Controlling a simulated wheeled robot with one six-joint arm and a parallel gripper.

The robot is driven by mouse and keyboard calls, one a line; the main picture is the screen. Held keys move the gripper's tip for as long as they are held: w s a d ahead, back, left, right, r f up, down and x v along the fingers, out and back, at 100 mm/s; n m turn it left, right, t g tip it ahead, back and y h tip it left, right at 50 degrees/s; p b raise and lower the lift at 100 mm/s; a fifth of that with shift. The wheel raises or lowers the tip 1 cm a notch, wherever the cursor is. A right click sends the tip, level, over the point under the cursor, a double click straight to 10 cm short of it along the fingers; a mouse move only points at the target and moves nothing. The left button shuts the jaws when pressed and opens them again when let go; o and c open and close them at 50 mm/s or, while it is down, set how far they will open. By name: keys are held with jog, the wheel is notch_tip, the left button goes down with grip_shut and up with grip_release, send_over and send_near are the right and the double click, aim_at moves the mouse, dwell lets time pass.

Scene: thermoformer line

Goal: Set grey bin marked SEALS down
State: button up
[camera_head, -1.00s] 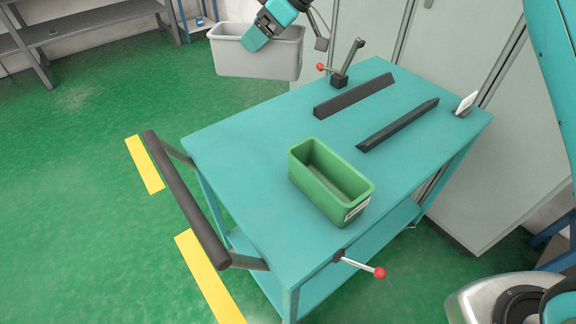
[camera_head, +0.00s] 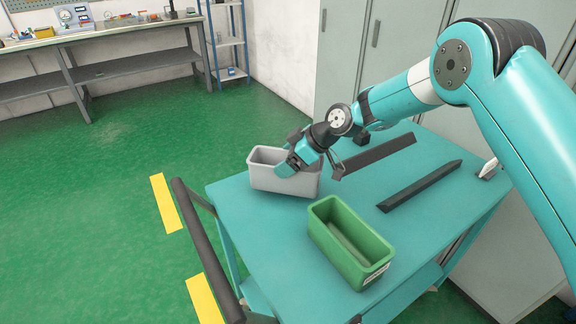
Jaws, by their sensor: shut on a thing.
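My gripper (camera_head: 291,164) is shut on the grey bin (camera_head: 276,184) at its right part, near the rim. The bin is upright, over the far left corner area of the teal cart top (camera_head: 255,228). I cannot tell whether its base touches the surface or hangs just above it. No SEALS marking shows on the sides in view.
A green bin (camera_head: 323,237) with a white label stands on the cart, nearer me. Two dark bars (camera_head: 420,186) lie to the right. A dark push handle (camera_head: 207,249) runs along the left edge. Grey cabinets (camera_head: 345,60) stand behind.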

jog(key=shift+f, duration=1.2)
jog(key=o, duration=1.2)
jog(key=shift+f, duration=0.15)
jog(key=shift+o, duration=0.2)
jog(key=b+v, duration=0.1)
jog(key=v, duration=1.1)
jog(key=shift+r+b, duration=0.2)
jog(key=shift+b, duration=0.1)
jog(key=s+d+r+m+h, duration=0.1)
jog(key=s+d+r+m, duration=0.2)
jog(key=s, duration=0.8)
jog(key=s+d+r+m+g+h, duration=0.1)
jog(key=s+d+r+m+h, duration=0.1)
jog(key=s, duration=1)
jog(key=s+d+r+m+h, duration=0.1)
jog(key=s+d+r+m, duration=0.2)
jog(key=s, duration=0.8)
notch_tip(320, 180, up, 3)
jog(key=shift+s+d+f+m+g+h, duration=0.15)
jog(key=shift+s+d+m+g+h, duration=0.15)
jog(key=shift+d+m+g, duration=0.15)
